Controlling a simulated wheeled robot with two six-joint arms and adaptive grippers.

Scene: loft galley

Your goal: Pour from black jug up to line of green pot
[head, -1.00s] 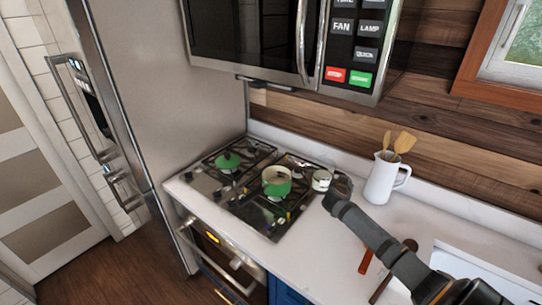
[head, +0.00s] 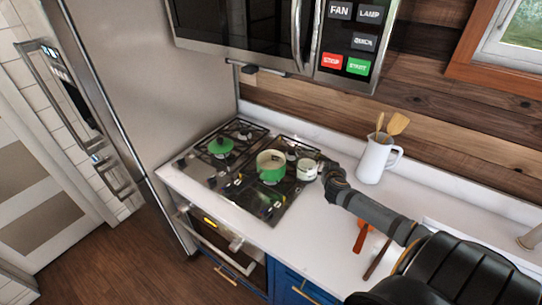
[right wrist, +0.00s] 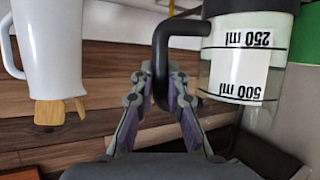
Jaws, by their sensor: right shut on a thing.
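The jug (head: 307,169) has a pale body with a black handle and black base. It also shows in the right wrist view (right wrist: 238,88), upside down, with 250 ml and 500 ml marks. My right gripper (head: 331,168) is shut on its handle, seen close up in the wrist view (right wrist: 160,85). The jug looks upright, just right of the green pot, apart from it in the head view. The green pot (head: 270,174) stands on the cooktop, with a pale inside and its handle toward the front left. Its line and fill level are too small to read. My left gripper is out of view.
A green lid-like item (head: 221,146) is on the cooktop (head: 262,205) at left. A white pitcher (head: 374,160) with wooden utensils stands behind my right arm. A red-orange item (head: 361,237) lies on the counter (head: 300,222). The microwave (head: 300,40) hangs above.

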